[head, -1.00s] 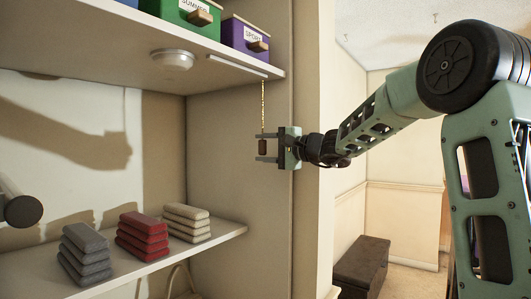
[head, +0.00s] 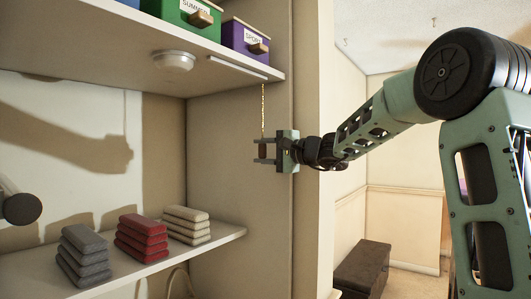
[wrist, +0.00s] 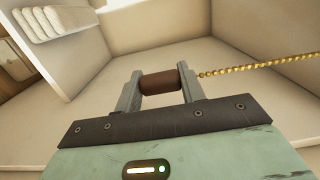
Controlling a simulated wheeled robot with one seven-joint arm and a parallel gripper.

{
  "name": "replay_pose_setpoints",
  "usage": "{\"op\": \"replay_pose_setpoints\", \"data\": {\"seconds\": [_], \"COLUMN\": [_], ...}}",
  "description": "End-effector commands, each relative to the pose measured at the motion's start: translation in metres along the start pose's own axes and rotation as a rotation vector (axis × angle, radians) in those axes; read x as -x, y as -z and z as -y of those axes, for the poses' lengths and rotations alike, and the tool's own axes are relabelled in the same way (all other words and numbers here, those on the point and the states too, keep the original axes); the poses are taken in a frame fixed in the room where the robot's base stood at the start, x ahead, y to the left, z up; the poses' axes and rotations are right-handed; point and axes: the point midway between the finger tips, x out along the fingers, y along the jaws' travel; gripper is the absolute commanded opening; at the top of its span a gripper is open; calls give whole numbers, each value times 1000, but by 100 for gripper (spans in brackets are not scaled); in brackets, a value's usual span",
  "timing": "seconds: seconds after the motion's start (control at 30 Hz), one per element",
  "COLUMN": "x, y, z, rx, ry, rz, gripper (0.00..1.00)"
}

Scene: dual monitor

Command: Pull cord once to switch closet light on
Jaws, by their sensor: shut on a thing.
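The pull cord is a gold bead chain (head: 263,108) that hangs from under the upper shelf. It ends in a brown cylindrical handle (head: 262,151). My gripper (head: 263,151) is shut on this handle, with one finger at each end of it. In the wrist view the handle (wrist: 160,82) sits between the two grey fingertips, and the chain (wrist: 255,66) runs taut off to the right. The round closet light (head: 173,61) is on the underside of the upper shelf, to the left of the cord. I cannot tell whether it is lit.
The upper shelf (head: 225,73) holds a green box (head: 185,18) and a purple box (head: 243,40). The lower shelf (head: 215,243) carries stacks of grey (head: 85,256), red (head: 142,238) and cream (head: 187,225) folded cloths. A dark bench (head: 363,268) stands at right. Space below the handle is clear.

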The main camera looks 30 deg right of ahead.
Motion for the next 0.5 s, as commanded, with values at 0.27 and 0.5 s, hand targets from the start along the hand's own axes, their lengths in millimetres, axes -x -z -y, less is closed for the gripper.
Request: {"op": "replay_pose_setpoints", "data": {"seconds": [0.27,0.5], "x": [0,0], "y": [0,0], "z": [-8,-10], "rx": [1,0], "ry": [-1,-1], "rz": [0,1], "gripper": [27,27]}}
